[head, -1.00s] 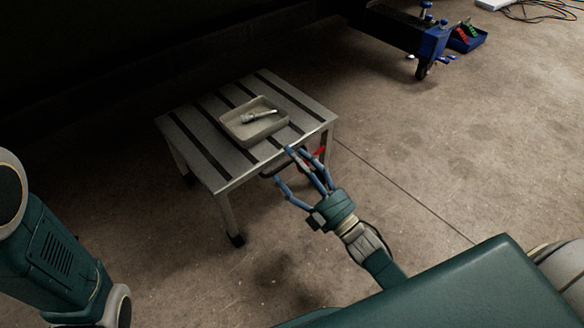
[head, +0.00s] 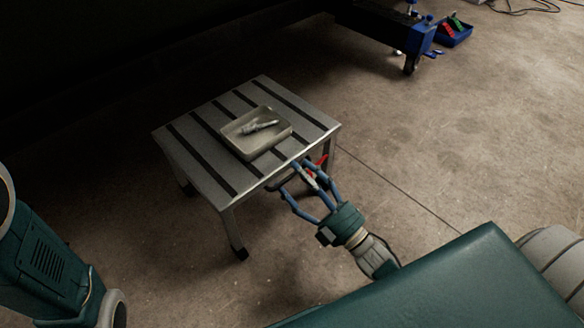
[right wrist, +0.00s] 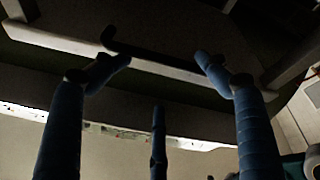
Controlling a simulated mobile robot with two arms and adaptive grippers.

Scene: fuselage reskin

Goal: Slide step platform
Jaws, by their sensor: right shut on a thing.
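The step platform (head: 190,150) is a low grey metal stool with a slatted top and dark grooves, upright on the floor in the head view. A shallow tray (head: 232,146) with a metal tool (head: 259,126) rests on top. My right gripper (head: 290,178) is at the platform's near edge, its blue fingers shut on it just below the top. In the right wrist view a dark bar (right wrist: 150,62) under the pale edge runs between the fingers; the exact contact is hard to see. My left gripper is out of view; only part of that arm shows.
A red part (head: 323,161) is by the platform's right leg. A blue wheeled stand (head: 413,38) and a blue bin (head: 455,37) with red and green items are at the back. The concrete floor right of the platform is clear; a dark area lies behind it.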

